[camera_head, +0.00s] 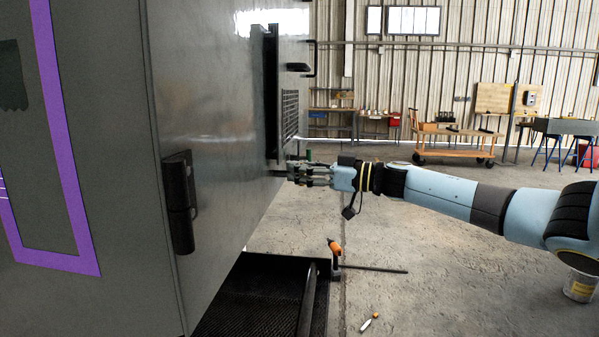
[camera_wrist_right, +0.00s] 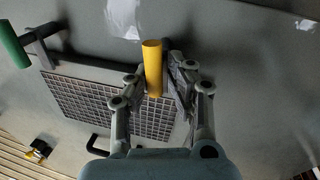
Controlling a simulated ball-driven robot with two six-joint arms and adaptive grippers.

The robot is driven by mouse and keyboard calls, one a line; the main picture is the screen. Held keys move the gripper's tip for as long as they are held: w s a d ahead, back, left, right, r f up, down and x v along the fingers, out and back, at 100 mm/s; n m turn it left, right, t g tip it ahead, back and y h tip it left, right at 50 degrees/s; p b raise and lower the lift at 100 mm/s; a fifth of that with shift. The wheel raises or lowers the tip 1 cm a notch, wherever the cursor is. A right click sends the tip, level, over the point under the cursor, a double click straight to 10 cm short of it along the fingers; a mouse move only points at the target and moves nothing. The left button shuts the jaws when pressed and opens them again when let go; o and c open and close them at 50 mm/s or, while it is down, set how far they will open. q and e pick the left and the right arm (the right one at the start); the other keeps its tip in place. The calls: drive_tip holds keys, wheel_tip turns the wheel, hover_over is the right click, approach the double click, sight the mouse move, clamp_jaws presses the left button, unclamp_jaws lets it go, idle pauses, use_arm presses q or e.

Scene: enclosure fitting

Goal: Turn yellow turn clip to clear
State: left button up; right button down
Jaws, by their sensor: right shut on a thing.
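The yellow turn clip (camera_wrist_right: 152,68) shows in the right wrist view as a yellow cylindrical grip standing out from the grey enclosure panel. My right gripper (camera_wrist_right: 157,80) has its fingers on either side of the yellow grip and is shut on it. The clip's mount is partly hidden by the fingers. In the head view my right gripper (camera_head: 290,172) reaches in from the right to the side of the grey enclosure (camera_head: 220,100), just below a dark frame. The yellow clip cannot be made out there. My left gripper is not in view.
A green-gripped clip (camera_wrist_right: 12,45) sits at upper left in the right wrist view, beside a square vent grille (camera_wrist_right: 90,98). A dark handle (camera_head: 178,200) stands out from the enclosure. An orange-handled tool (camera_head: 334,247) is below my right arm. Open floor lies to the right.

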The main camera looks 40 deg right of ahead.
drive_tip(key=n+t+b, duration=0.1)
drive_tip(key=n+b, duration=0.1)
drive_tip(key=n, duration=0.2)
drive_tip(key=shift+b, duration=0.4)
drive_tip(key=n+b, duration=0.1)
drive_tip(key=n, duration=0.1)
drive_tip(key=n+y+b, duration=0.1)
drive_tip(key=n+b, duration=0.1)
drive_tip(key=shift+s+a+f+n+y, duration=0.1)
drive_tip(key=shift+f+n+y, duration=0.05)
drive_tip(key=shift+n+y, duration=0.15)
drive_tip(key=shift+s+a+f+n+g+y+b, duration=0.15)
drive_tip(key=shift+n+y+b, duration=0.2)
drive_tip(key=shift+n+b, duration=1.1)
drive_tip(key=shift+w+d+f+n+g+y+b, duration=0.15)
drive_tip(key=shift+n+y+b, duration=0.25)
drive_tip(key=shift+n+b, duration=1.1)
drive_tip(key=shift+s+a+f+n+g+y+b, duration=0.1)
drive_tip(key=shift+n+g+y+b, duration=0.2)
drive_tip(key=shift+n+b, duration=1.15)
drive_tip(key=shift+r+n+p, duration=0.1)
drive_tip(key=shift+n+p, duration=0.45)
drive_tip(key=shift+n, duration=0.15)
drive_tip(key=c, duration=1.3)
unclamp_jaws()
drive_tip(key=shift+s+y, duration=0.1)
drive_tip(key=shift+y, duration=0.15)
drive_tip(key=shift+o, duration=0.2)
drive_tip(key=shift+f, duration=0.2)
